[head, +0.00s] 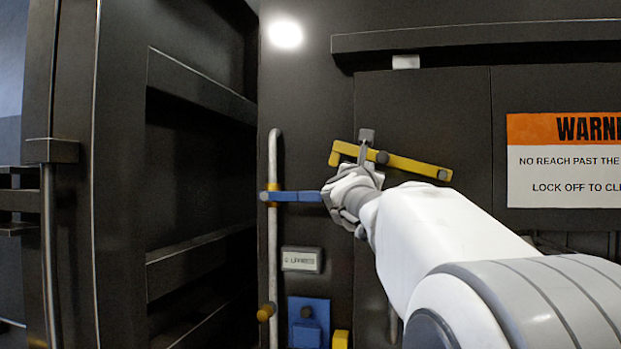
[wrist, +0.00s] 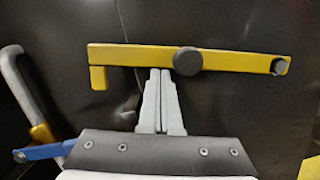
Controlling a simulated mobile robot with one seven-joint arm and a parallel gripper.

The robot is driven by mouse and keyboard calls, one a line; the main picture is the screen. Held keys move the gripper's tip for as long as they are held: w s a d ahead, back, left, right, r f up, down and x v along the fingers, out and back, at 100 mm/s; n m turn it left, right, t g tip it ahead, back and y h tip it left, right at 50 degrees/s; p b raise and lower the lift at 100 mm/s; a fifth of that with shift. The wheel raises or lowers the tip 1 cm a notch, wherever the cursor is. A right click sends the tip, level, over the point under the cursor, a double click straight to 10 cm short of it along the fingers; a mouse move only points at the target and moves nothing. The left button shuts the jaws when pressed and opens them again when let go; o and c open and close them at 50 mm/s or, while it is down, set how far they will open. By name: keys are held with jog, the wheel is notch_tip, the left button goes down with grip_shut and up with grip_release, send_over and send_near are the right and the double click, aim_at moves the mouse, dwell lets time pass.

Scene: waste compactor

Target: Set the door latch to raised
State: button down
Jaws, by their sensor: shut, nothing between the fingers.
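The door latch is a yellow bar (head: 412,166) on the dark door, with a round dark knob near its middle and a bolt at its right end. In the head view it slopes, its left end higher. In the wrist view the latch (wrist: 130,55) lies nearly level, with a short downward tab at its left end. My gripper (head: 363,155) is shut and empty at the bar. In the wrist view its fingertips (wrist: 161,72) are just below the bar, left of the knob; whether they touch it I cannot tell.
A grey vertical rod (head: 273,240) with a blue lever (head: 296,196) stands left of my gripper. A small label plate (head: 301,260) and a blue box (head: 308,322) are below. A warning sign (head: 565,160) is at the right. An open dark recess (head: 195,180) is at the left.

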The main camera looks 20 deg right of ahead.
aim_at(388, 126)
jog(key=r+m+p, duration=0.1)
jog(key=r+m, duration=0.1)
jog(key=s+d+r+m+g+p, duration=0.1)
jog(key=r+m, duration=0.1)
jog(key=r, duration=0.1)
jog(key=d+r+m+g+h+p, duration=0.1)
jog(key=r+m, duration=0.1)
jog(key=shift+s+r+m, duration=0.25)
jog(key=shift+r+m, duration=0.05)
jog(key=shift+m, duration=0.1)
jog(key=shift+s+d+r+p, duration=0.4)
jog(key=shift+d+r, duration=0.1)
jog(key=shift+r, duration=0.15)
